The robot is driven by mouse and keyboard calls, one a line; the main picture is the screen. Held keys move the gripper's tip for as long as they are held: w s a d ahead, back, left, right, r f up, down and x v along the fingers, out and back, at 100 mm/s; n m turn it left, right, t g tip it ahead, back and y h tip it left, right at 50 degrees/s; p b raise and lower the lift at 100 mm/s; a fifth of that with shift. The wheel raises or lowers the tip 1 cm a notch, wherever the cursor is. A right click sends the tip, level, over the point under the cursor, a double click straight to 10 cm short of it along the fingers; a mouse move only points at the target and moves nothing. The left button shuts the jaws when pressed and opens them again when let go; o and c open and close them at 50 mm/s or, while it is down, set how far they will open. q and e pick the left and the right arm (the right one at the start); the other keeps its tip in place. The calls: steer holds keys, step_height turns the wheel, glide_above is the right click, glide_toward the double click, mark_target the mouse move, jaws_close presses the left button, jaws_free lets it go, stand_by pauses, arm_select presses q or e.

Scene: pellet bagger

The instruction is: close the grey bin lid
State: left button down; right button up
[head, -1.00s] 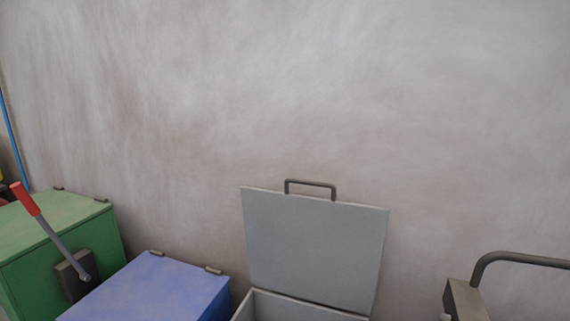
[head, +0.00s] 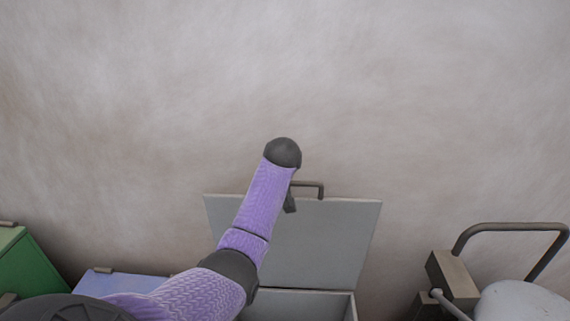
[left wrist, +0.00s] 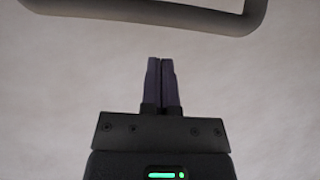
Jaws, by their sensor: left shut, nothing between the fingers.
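The grey bin lid (head: 325,240) stands raised, close to upright, against the wall in the head view. Its dark handle (head: 322,189) is on its top edge. The grey bin (head: 352,306) below is open, and its front is cut off by the frame. My left arm crosses in front of the lid's left part and hides some of it. My left gripper (left wrist: 161,72) is shut and empty in the left wrist view. A handle bar (left wrist: 150,22) spans the top of that view, apart from the fingertips. In the head view the gripper is mostly hidden by my arm. My right gripper is not in view.
A blue bin (head: 118,283) and a green bin (head: 30,265) stand to the left. To the right are a bent dark pipe handle (head: 510,228), a metal block (head: 452,280) and a pale rounded body (head: 520,303). The wall (head: 420,90) is bare.

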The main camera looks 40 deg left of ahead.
arm_select(q)
steer(key=shift+s+d+f, duration=0.25)
steer(key=shift+f, duration=0.4)
steer(key=shift+s+d+f, duration=0.25)
steer(key=shift+f, duration=0.35)
steer(key=shift+s+d+f+p, duration=0.1)
steer(key=shift+s+d+p, duration=0.1)
steer(key=shift+p, duration=0.1)
